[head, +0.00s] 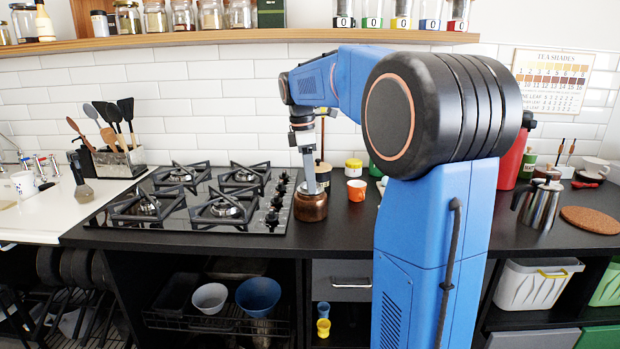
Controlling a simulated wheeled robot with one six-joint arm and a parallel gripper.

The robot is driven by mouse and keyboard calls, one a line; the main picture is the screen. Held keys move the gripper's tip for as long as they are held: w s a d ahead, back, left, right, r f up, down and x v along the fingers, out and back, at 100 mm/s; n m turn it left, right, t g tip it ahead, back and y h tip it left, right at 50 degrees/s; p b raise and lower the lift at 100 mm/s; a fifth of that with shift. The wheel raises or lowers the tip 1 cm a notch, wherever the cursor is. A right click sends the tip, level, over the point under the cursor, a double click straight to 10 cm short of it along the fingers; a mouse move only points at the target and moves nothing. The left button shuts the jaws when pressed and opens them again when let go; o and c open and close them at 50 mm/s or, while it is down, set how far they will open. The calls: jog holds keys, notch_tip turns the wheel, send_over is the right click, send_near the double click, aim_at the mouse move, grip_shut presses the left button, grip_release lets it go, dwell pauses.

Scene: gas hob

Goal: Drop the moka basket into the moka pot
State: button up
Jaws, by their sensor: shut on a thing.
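My gripper (310,184) points down on the counter just right of the hob, with its grey finger end at the mouth of a small copper-brown pot (311,207). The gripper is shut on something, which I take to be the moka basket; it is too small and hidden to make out. The copper-brown pot stands upright and may be the moka pot's lower part. I cannot tell whether the basket is inside it or just above its rim. A silver pot with a dark handle (541,205) stands far right on the counter.
The gas hob (193,231) lies left of the gripper. An orange cup (357,190) and a yellow-lidded jar (353,167) stand close on its right. A cork mat (590,220) lies far right. My blue arm hides part of the counter.

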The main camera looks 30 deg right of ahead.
jog(key=o, duration=1.1)
notch_tip(320, 180, up, 17)
jog(key=w+a, duration=0.1)
jog(key=a, duration=0.1)
jog(key=shift+r, duration=0.15)
